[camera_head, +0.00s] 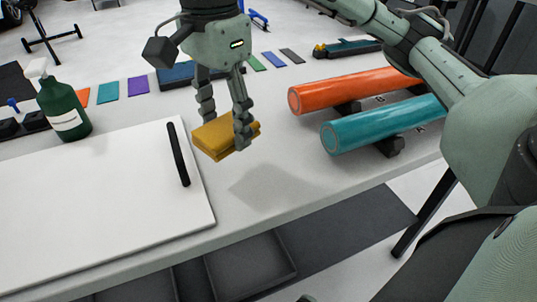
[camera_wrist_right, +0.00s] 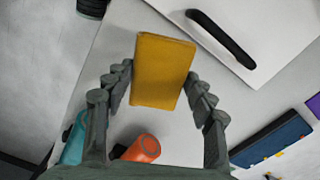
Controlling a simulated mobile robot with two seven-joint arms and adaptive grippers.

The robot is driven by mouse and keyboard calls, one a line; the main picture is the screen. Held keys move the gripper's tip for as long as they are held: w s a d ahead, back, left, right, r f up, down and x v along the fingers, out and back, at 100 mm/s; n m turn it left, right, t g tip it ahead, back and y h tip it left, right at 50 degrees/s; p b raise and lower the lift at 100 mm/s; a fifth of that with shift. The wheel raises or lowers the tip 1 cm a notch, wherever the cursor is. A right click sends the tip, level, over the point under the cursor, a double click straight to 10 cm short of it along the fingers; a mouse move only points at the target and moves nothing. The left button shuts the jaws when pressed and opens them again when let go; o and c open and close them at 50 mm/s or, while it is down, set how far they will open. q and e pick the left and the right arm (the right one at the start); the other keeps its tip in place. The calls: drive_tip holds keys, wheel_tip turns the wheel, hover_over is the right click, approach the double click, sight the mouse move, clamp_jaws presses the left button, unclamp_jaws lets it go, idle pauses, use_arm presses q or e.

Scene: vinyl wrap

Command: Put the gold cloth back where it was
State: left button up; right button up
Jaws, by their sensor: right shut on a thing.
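The gold cloth (camera_head: 222,138) is a folded yellow-gold block. It also shows in the right wrist view (camera_wrist_right: 162,70), between the finger pads. My right gripper (camera_head: 224,128) is shut on it and holds it above the table, with a shadow on the table to the lower right. In the right wrist view the gripper (camera_wrist_right: 160,95) has a finger on each side of the cloth. My left gripper does not show in either view.
A white panel (camera_head: 90,205) with a black handle lies at left. A green spray bottle (camera_head: 62,108) stands behind it. Orange (camera_head: 350,90) and teal (camera_head: 385,122) rolls rest on black supports at right. Colour swatches (camera_head: 138,86) line the back. The table (camera_head: 290,190) is clear at front centre.

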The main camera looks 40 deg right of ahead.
hover_over(266, 172)
wheel_tip(266, 172, down, 4)
drive_tip(key=shift+r+b, duration=0.1)
drive_tip(key=shift+b, duration=0.2)
wheel_tip(266, 172, down, 4)
drive_tip(key=shift+r, duration=0.1)
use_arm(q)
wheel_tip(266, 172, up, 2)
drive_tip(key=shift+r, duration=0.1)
